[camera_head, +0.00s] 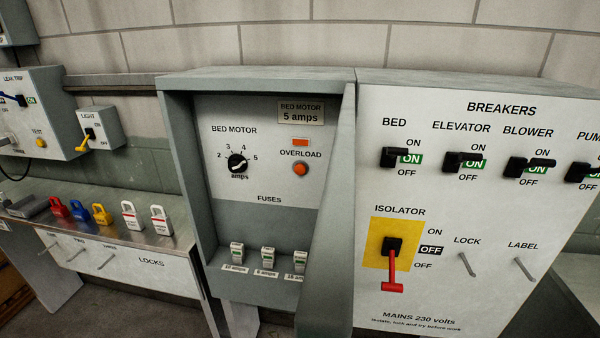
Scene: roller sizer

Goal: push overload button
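The overload button (300,169) is a round orange-red button on the white panel inside the open grey cabinet (174,140). The word OVERLOAD is printed above it. An orange rectangular lamp (300,143) sits above that word. A black bed motor dial (238,163) marked in amps is to the left of the button. Nothing covers the button. Neither of my grippers shows in the head view.
The cabinet's side wall (335,200) stands out to the right of the button. Several fuses (268,257) stand below. Right is a breaker panel with a red isolator handle (393,272), pointing down. Left, several padlocks (102,214) stand on a shelf.

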